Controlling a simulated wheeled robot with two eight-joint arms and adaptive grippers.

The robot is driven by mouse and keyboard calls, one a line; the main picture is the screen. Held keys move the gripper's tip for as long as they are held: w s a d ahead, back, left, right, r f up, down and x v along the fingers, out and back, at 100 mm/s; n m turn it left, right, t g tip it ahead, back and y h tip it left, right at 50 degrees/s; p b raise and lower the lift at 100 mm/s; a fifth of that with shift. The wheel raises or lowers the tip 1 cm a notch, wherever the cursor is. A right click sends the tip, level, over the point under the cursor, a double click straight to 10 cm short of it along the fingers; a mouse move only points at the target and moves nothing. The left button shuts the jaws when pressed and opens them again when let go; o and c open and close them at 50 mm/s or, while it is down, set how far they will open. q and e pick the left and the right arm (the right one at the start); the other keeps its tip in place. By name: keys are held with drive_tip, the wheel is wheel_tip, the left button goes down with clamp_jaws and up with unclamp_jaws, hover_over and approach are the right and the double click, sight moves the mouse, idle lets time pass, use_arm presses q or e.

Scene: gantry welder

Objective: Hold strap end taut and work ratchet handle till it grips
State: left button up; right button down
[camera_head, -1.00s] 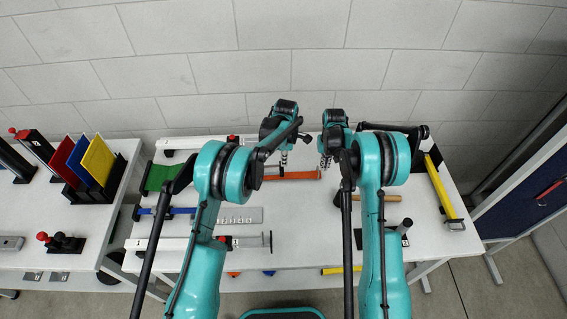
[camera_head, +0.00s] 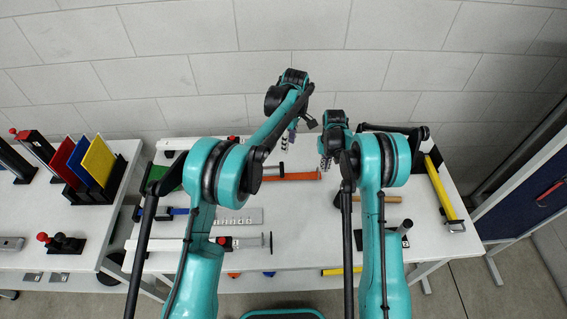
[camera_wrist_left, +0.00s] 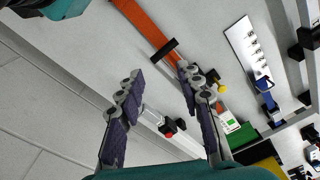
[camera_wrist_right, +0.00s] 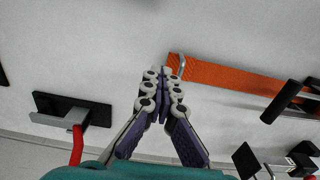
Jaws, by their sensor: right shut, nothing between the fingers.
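An orange strap (camera_head: 292,176) lies along the back of the table; it also shows in the left wrist view (camera_wrist_left: 140,22) and right wrist view (camera_wrist_right: 235,76). A metal end piece (camera_wrist_right: 180,66) sits at one strap end. A black bar-like handle (camera_wrist_left: 164,50) lies across the strap's other part; I cannot tell its exact position. My left gripper (camera_head: 288,140) is above and behind the strap, fingers apart and empty in its wrist view (camera_wrist_left: 158,76). My right gripper (camera_head: 325,166) is shut and empty, its tips (camera_wrist_right: 164,76) appearing close to the metal end; contact cannot be told.
A hammer-like wooden handle (camera_head: 383,198) and a yellow bar (camera_head: 440,188) lie to the right. Coloured plates (camera_head: 97,160) stand on the left table. The wall is behind.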

sight(282, 169)
use_arm(q)
drive_tip(key=f+m, duration=0.4)
drive_tip(key=a+f+m, duration=0.1)
drive_tip(key=f+m, duration=0.3)
drive_tip(key=f, duration=0.1)
drive_tip(key=a+f+m+y, duration=0.1)
drive_tip(key=f+m, duration=0.3)
drive_tip(key=f, duration=0.1)
drive_tip(key=shift+s, duration=0.1)
clamp_jaws()
